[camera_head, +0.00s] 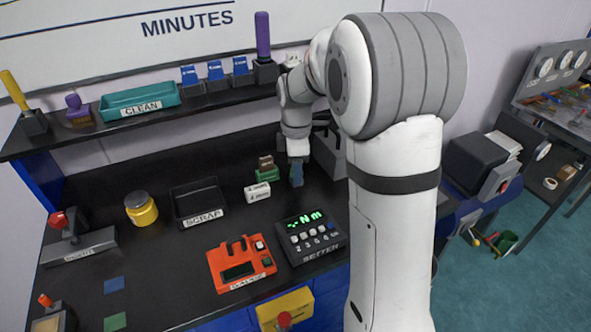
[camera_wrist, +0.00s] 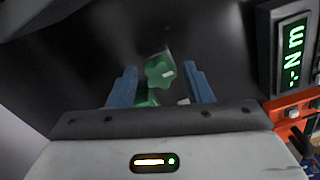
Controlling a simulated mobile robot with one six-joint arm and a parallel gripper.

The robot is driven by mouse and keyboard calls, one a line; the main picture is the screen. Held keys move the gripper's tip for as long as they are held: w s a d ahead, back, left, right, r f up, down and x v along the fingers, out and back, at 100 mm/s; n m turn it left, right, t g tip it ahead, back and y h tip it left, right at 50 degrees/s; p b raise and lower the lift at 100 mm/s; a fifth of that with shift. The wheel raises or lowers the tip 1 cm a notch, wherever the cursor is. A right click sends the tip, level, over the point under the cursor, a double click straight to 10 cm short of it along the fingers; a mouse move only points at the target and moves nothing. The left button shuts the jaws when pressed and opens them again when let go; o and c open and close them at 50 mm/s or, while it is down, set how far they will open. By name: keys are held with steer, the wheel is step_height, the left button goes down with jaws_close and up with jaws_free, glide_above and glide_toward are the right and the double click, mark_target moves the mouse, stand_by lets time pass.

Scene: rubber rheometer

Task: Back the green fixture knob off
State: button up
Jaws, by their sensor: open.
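The green fixture knob (camera_wrist: 158,74), a lobed star-like shape with a pale mark on it, shows in the wrist view beyond my palm. My gripper (camera_wrist: 160,68) is open, with one blue finger to each side of the knob and a gap on both sides. Whether the fingertips reach the knob's depth is not clear. More green fixture shows below the knob, partly hidden by my gripper body. In the head view my gripper (camera_head: 296,176) points down just right of a small green fixture (camera_head: 267,174) with a brown piece on top; the knob is not clearly visible there.
A white labelled block (camera_head: 257,192) stands just in front of the green fixture. The black display unit (camera_head: 312,238) and orange gauge (camera_head: 241,264) lie nearer. The black SCRAP bin (camera_head: 197,203) and yellow jar (camera_head: 141,209) stand left. A shelf (camera_head: 150,124) runs behind.

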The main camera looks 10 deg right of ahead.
steer(key=m, duration=1.4)
steer(key=shift+c, duration=0.5)
steer(key=c, duration=0.7)
steer(key=n, duration=0.4)
steer(key=shift+c, duration=0.2)
steer(key=shift+n, duration=0.3)
